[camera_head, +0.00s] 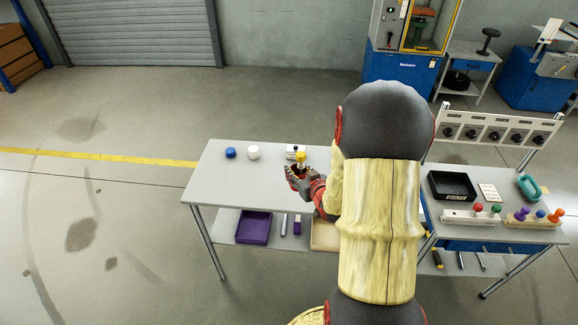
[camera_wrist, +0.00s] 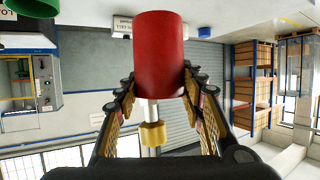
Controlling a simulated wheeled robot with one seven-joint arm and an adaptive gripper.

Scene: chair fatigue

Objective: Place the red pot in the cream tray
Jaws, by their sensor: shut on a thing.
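My gripper (camera_head: 303,183) is over the right part of the long grey table, partly hidden by my own arm. In the wrist view my gripper (camera_wrist: 158,95) has its fingers shut on the red pot (camera_wrist: 158,55), a red cylinder with a white stem and a yellow knob. In the head view only the yellow knob (camera_head: 301,159) shows clearly above the fingers; the red body is hidden. A cream tray (camera_head: 322,236) lies on the lower shelf, mostly hidden behind my arm.
On the long table (camera_head: 225,175) are a blue piece (camera_head: 230,153), a white piece (camera_head: 253,152) and a small white block (camera_head: 291,151). A purple tray (camera_head: 254,227) is on the lower shelf. A black tray (camera_head: 452,186) is on the right table. The long table's left front is clear.

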